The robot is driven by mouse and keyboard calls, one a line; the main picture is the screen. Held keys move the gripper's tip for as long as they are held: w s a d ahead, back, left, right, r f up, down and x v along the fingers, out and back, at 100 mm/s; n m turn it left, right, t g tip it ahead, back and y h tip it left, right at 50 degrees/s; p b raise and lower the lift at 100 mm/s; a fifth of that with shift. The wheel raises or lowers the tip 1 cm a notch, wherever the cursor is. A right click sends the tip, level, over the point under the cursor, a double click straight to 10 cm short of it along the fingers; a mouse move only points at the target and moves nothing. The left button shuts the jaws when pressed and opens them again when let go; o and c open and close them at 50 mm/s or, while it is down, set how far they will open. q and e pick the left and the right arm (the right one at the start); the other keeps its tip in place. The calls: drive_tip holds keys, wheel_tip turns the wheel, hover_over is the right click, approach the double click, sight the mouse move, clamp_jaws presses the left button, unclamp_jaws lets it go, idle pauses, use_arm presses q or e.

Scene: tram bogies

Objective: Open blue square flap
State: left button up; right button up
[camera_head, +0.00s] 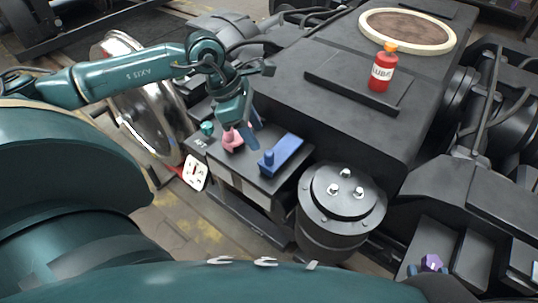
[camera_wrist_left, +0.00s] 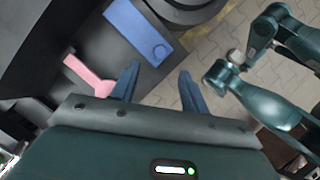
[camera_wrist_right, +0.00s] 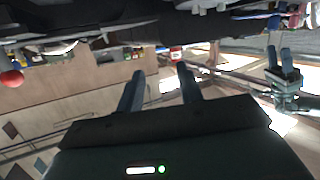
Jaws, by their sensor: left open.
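The blue flap (camera_head: 285,153) lies on the dark box top, with a round blue knob (camera_head: 268,157) at its near left end. It looks flat and closed. It also shows in the left wrist view (camera_wrist_left: 132,28), ahead of the fingers. My left gripper (camera_head: 252,128) is open and empty, just left of the flap in the head view and apart from it. In its wrist view, my left gripper (camera_wrist_left: 159,70) has its fingertips short of the knob. My right gripper (camera_wrist_right: 161,73) is open and empty, away from the flap; the head view does not clearly show it.
A pink handle-shaped part (camera_head: 233,141) and a teal knob (camera_head: 207,128) sit beside the flap. A black cylinder with bolts (camera_head: 341,200) stands close on the right. A red bottle (camera_head: 382,72) stands on the bogie frame. A gauge plate (camera_head: 196,172) is at the left.

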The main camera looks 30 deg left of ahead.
sight(267, 152)
use_arm(q)
drive_tip(key=b+x, duration=0.1)
drive_tip(key=x, duration=0.7)
drive_tip(key=shift+w+d+f, duration=0.1)
drive_tip(key=shift+f, duration=0.1)
use_arm(e)
drive_tip(key=shift+w+a+n+t+y, duration=0.2)
drive_tip(key=shift+a+n+t+y, duration=0.15)
drive_tip(key=shift+t, duration=0.25)
drive_tip(key=shift+d, duration=0.1)
use_arm(q)
clamp_jaws()
